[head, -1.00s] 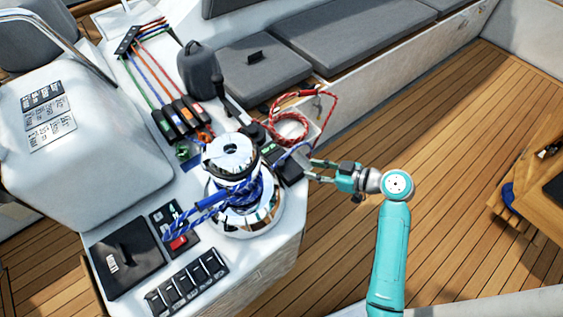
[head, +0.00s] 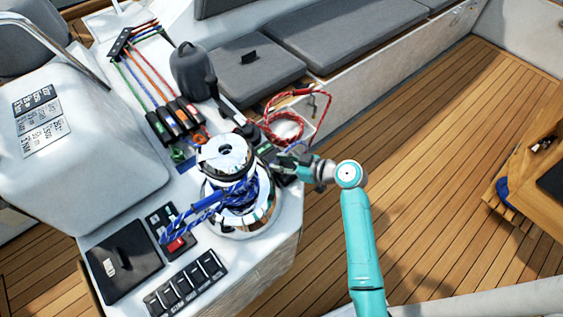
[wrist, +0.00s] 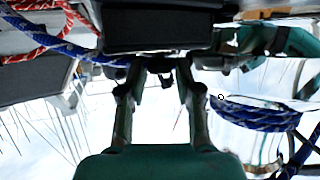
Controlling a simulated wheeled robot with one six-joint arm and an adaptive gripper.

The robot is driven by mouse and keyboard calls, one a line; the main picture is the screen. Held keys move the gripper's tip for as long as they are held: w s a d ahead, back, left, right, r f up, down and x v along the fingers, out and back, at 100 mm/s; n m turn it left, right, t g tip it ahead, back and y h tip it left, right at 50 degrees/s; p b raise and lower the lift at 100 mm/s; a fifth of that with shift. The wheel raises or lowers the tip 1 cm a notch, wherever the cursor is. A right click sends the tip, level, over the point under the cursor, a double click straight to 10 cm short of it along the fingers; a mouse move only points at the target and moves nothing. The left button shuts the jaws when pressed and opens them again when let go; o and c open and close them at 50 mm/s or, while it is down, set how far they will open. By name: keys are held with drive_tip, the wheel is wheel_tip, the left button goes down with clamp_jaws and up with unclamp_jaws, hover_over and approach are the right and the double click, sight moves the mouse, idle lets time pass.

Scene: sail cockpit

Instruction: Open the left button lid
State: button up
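Two button panels show in the head view. One, with a green mark (head: 265,149), lies behind the winch; my gripper (head: 284,160) is at its right end and hides part of it. The other, with a red button (head: 176,244), lies to the left of the winch, far from my gripper. I cannot tell which lid is the left one. In the wrist view a dark box-like part (wrist: 150,27) fills the top middle, just beyond the fingertips. My gripper (wrist: 160,66) has its fingers apart there, with nothing clearly held. Whether they touch the dark part is unclear.
A chrome winch (head: 238,185) wrapped in blue rope stands just left of my gripper. A red rope coil (head: 284,128) lies behind it. A black hatch (head: 122,260) and a switch row (head: 186,284) sit at the front. The wooden deck (head: 430,170) is open on the right.

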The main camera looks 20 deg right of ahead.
clamp_jaws()
drive_tip(key=d+m+y, duration=0.1)
drive_tip(key=r+m+y, duration=0.1)
drive_tip(key=m, duration=0.1)
drive_tip(key=shift+w+d+r, duration=0.25)
drive_tip(key=shift+d, duration=0.15)
drive_tip(key=d+m+y, duration=0.1)
drive_tip(key=m+t+y, duration=0.1)
drive_tip(key=w+d+r+m, duration=0.1)
drive_tip(key=m, duration=0.1)
drive_tip(key=shift+d+t+y, duration=0.3)
drive_tip(key=shift+t+y, duration=0.1)
drive_tip(key=shift+w+d+f+m+t+y, duration=0.1)
drive_tip(key=shift+w+d+f+m+t, duration=0.2)
drive_tip(key=shift+d+m+t, duration=1.05)
drive_tip(key=shift+w+d+f+m+t+y, duration=0.15)
drive_tip(key=shift+f+m+t, duration=0.35)
drive_tip(key=shift+m, duration=1.8)
drive_tip(key=shift+w+d+f+m+t+y, duration=0.15)
drive_tip(key=shift+d+m+t, duration=0.75)
drive_tip(key=shift+m, duration=0.95)
drive_tip(key=shift+a, duration=0.2)
